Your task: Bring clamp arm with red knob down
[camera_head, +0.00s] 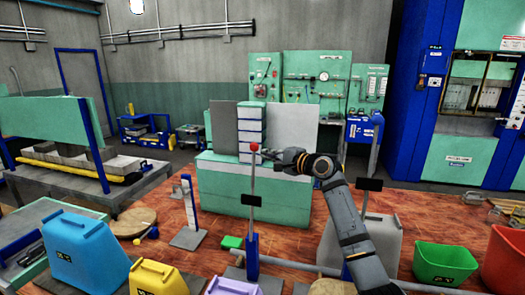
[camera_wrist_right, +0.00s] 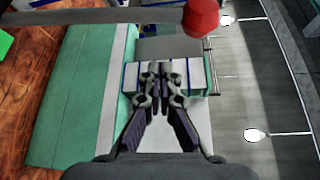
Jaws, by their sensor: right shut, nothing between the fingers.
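The red knob (camera_head: 254,147) tops a thin grey clamp arm (camera_head: 252,175) that stands upright on a blue post in the middle of the head view. My right gripper (camera_head: 272,154) reaches in from the right, just right of the knob and close to it. In the right wrist view the red knob (camera_wrist_right: 201,17) is at the top, beyond the shut fingertips (camera_wrist_right: 160,72), with the grey arm (camera_wrist_right: 100,17) running left from it. The fingers are together and empty. Whether they touch the knob or arm I cannot tell. My left gripper is not in view.
A green cabinet (camera_head: 240,195) with stacked drawers stands behind the arm. Another upright post (camera_head: 372,165) is to the right. Blue (camera_head: 85,255) and yellow (camera_head: 158,278) containers are front left; green (camera_head: 445,265) and red bins are front right. A small green block (camera_head: 231,242) lies on the floor.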

